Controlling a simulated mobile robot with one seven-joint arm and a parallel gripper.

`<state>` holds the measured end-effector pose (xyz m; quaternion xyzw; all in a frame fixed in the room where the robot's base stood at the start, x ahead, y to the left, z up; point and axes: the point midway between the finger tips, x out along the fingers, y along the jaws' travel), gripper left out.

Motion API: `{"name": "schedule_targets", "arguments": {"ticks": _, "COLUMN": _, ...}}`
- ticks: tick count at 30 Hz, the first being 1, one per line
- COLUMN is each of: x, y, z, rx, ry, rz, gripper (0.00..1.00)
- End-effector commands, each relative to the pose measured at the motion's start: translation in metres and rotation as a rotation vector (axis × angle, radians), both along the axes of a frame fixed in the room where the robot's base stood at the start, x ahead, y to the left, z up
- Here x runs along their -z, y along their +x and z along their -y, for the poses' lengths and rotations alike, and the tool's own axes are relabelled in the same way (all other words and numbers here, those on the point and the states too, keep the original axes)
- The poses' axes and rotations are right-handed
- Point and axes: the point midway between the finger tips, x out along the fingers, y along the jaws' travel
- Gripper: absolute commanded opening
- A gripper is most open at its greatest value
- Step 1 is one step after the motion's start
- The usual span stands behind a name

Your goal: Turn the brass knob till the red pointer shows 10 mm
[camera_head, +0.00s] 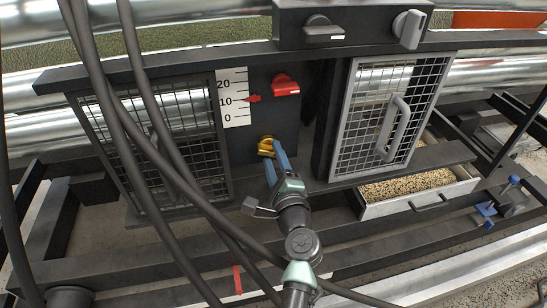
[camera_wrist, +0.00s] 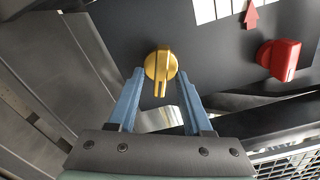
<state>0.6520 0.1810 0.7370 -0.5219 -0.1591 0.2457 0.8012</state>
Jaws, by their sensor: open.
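The brass knob (camera_head: 266,146) sits low on the dark panel, under the scale. In the wrist view the brass knob (camera_wrist: 160,64) has its grip bar pointing down, nearly upright. My gripper (camera_wrist: 160,76) is open, with one blue finger on each side of the bar and gaps between. In the head view my gripper (camera_head: 276,152) is at the knob and partly covers it. The white scale (camera_head: 233,108) reads 20, 10, 0 from top to bottom. The red pointer (camera_head: 253,98) stands at or slightly above the 10; I cannot tell exactly.
A red knob (camera_head: 286,86) is right of the pointer. A mesh door with a grey handle (camera_head: 396,122) is farther right, above a tray of grain (camera_head: 408,186). Black cables (camera_head: 150,150) hang across the left. Two switches (camera_head: 322,32) are on the top box.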

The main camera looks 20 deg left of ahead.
Motion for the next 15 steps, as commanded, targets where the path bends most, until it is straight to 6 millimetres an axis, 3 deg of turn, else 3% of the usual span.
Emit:
{"name": "schedule_targets", "arguments": {"ticks": 8, "x": -0.001, "y": -0.008, "z": 0.006, "rx": 0.001, "ry": 0.000, "rz": 0.000, "gripper": 0.50}}
{"name": "schedule_targets", "arguments": {"ticks": 15, "x": -0.001, "y": -0.045, "z": 0.031, "rx": 0.003, "ry": 0.000, "rz": -0.002, "gripper": 0.50}}
